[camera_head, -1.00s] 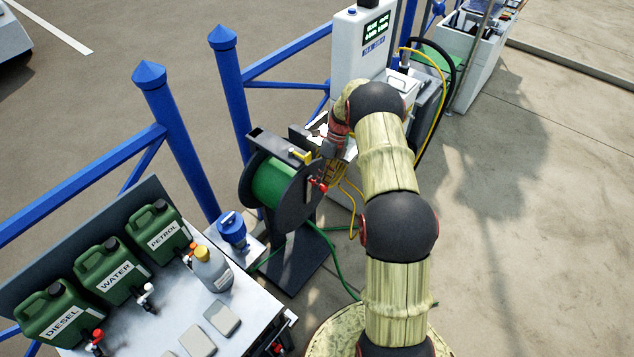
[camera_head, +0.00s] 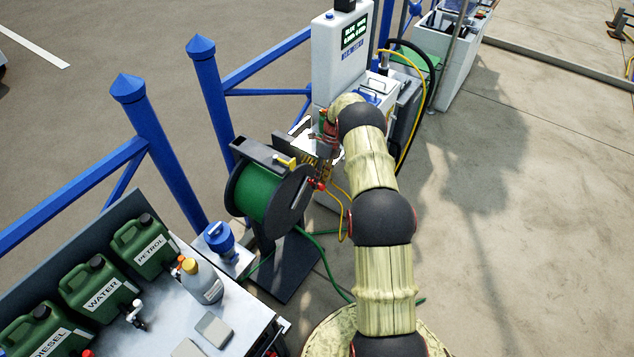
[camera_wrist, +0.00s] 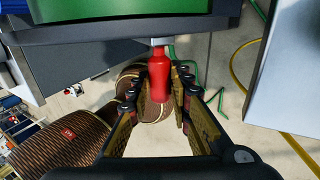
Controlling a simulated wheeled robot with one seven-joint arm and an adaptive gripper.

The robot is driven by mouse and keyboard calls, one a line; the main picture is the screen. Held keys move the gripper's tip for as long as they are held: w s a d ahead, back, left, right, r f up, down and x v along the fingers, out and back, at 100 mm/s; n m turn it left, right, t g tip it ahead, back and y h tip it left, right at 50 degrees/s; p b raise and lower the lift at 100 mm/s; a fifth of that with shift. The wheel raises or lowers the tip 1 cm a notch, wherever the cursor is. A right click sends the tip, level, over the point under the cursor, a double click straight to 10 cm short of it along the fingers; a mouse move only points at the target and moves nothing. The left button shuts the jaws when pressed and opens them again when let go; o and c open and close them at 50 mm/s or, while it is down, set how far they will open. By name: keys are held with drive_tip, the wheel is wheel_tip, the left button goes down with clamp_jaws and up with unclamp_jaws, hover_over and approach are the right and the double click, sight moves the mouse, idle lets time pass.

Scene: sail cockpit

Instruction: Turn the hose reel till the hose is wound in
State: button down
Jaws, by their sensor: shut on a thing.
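The hose reel (camera_head: 265,195) stands on a dark post and base, its drum wound with green hose. Its dark side disc faces my arm, and a red crank handle (camera_head: 318,185) sticks out from it. My gripper (camera_head: 325,165) is at the disc's near side. In the wrist view the red handle (camera_wrist: 159,75) sits between the fingers of my gripper (camera_wrist: 160,98), which are shut on it. The reel drum (camera_wrist: 75,10) shows at the top there. A length of green hose (camera_head: 325,262) lies on the ground beside the reel base.
A bench (camera_head: 240,335) with green PETROL, WATER and DIESEL cans stands at the front left. A white pump cabinet (camera_head: 335,60) and a yellow hose (camera_head: 412,65) are behind. Blue rails (camera_head: 205,90) run along the left. Paving at the right is clear.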

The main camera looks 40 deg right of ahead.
drive_tip(key=shift+w+d, duration=0.1)
drive_tip(key=shift+d, duration=0.1)
drive_tip(key=c, duration=1.6)
unclamp_jaws()
drive_tip(key=v, duration=1.1)
drive_tip(key=shift+d+r, duration=0.15)
drive_tip(key=shift+r, duration=0.25)
